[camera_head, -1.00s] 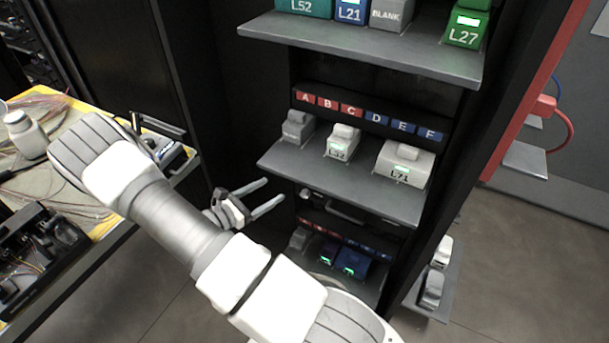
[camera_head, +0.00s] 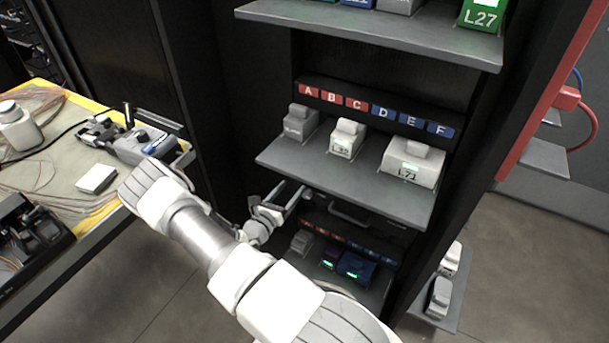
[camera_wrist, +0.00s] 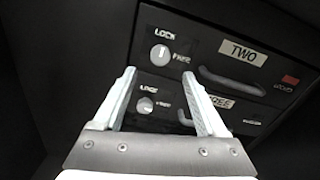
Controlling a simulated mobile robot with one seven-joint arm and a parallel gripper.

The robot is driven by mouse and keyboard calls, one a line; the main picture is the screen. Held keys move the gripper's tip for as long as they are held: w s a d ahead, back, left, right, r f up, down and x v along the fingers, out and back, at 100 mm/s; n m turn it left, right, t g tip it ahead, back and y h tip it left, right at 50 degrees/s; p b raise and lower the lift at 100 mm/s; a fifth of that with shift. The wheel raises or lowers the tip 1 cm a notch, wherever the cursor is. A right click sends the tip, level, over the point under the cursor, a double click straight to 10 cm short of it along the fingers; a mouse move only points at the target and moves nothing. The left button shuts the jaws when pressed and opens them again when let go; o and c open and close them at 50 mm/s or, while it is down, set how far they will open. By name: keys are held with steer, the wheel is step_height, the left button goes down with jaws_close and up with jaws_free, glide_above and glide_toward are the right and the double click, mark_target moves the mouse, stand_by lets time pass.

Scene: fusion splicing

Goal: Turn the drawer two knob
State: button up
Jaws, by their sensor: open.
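In the wrist view, the drawer two knob (camera_wrist: 160,54) is a small round pale dial on a dark drawer front, with LOCK printed above it and FREE at its right. The white TWO label (camera_wrist: 243,52) is to the right, above a dark bar handle (camera_wrist: 232,82). My gripper (camera_wrist: 158,73) is open and empty, its two pale fingers pointing at the panel. The knob shows just beyond and between the fingertips, apart from them as far as I can tell. In the head view my gripper (camera_head: 291,190) is beside the drawers, under the middle shelf.
A second knob (camera_wrist: 145,105), on the drawer labelled THREE, sits lower between my fingers. The grey middle shelf (camera_head: 340,180) with several modules juts out above the drawers. A lower shelf holds blue modules (camera_head: 354,266). A cluttered workbench (camera_head: 60,180) stands at the left.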

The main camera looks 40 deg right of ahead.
steer(key=b+x, duration=0.2)
steer(key=x, duration=0.7)
jaws_close()
